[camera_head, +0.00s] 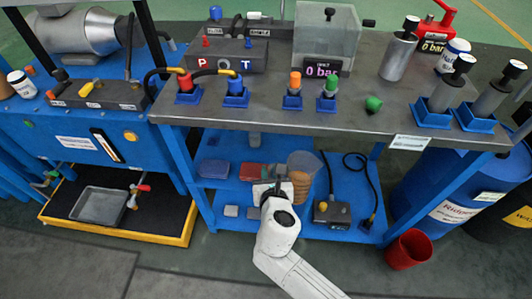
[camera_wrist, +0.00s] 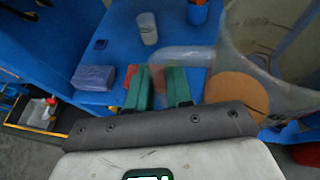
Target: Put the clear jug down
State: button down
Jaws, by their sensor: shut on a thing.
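The clear jug (camera_wrist: 238,45) is see-through and fills the right of the wrist view, with a handle-like part reaching left towards my fingers. An orange-brown round patch shows at its lower part; I cannot tell whether it is liquid inside. In the head view the jug (camera_head: 302,162) is a faint brownish shape at the lower blue shelves, just right of my gripper (camera_head: 276,190). In the wrist view my gripper's green fingers (camera_wrist: 158,87) are closed on the jug's handle side; the exact contact is blurred. Whether the jug's base touches a shelf cannot be told.
The blue shelf (camera_head: 230,172) holds a grey-blue block (camera_head: 213,168) and a red block (camera_head: 250,171). A black box with a cable (camera_head: 332,213) stands on the lower shelf. A red bucket (camera_head: 408,250) stands at right.

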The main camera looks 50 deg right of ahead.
jog(key=b+x, duration=0.1)
jog(key=x, duration=0.2)
jog(key=b+x, duration=0.1)
jog(key=x, duration=0.3)
jog(key=b+x, duration=0.1)
jog(key=x, duration=0.2)
jog(key=shift+w+d+r+b, duration=0.1)
jog(key=shift+w+d+b, duration=0.2)
jog(key=shift+d+b, duration=0.1)
jog(key=shift+a+r, duration=0.1)
jog(key=c, duration=1)
grip_release()
